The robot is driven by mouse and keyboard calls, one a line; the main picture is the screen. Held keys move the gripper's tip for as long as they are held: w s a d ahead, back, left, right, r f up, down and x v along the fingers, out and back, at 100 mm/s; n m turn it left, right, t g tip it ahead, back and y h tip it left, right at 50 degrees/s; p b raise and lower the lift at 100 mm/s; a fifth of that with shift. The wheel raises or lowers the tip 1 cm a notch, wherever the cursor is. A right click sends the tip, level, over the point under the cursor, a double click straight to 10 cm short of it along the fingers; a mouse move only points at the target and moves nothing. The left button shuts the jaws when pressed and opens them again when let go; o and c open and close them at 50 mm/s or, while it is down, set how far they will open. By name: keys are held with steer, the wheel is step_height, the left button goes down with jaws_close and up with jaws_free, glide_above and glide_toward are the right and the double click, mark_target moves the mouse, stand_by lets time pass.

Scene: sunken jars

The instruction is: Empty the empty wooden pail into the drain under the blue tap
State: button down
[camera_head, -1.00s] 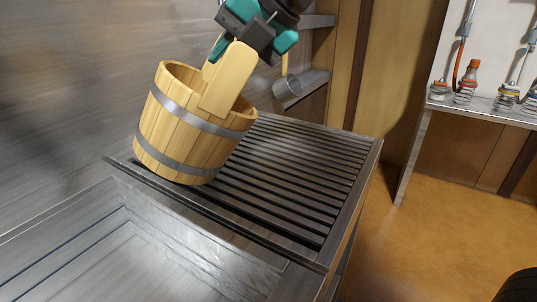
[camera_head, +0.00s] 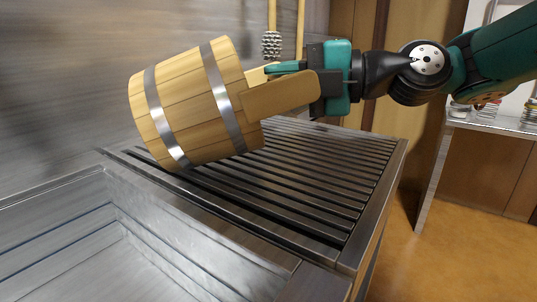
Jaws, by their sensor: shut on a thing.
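The wooden pail (camera_head: 185,110) has pale staves and two metal bands. It is tipped onto its side above the left part of the slatted metal drainboard, its bottom to the left and its mouth end to the right. My gripper (camera_head: 300,83) comes from the right and is shut on the pail's wooden handle lug (camera_head: 280,97). The pail's inside is turned away, so I cannot see what it holds. Neither a blue tap nor a drain opening is visible.
The slatted drainboard (camera_head: 372,200) lies under the pail. A sunken metal basin (camera_head: 110,245) is in front at the left. A metal wall stands behind, with a long-handled scrubber (camera_head: 271,45) near it.

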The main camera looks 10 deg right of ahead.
steer(key=d+f+y+b, duration=0.1)
steer(key=b, duration=0.4)
steer(key=shift+d+f+m+t+y, duration=0.1)
steer(key=shift+f+m+t+y, duration=0.25)
steer(key=shift+m+t+y, duration=0.05)
stand_by(0.5)
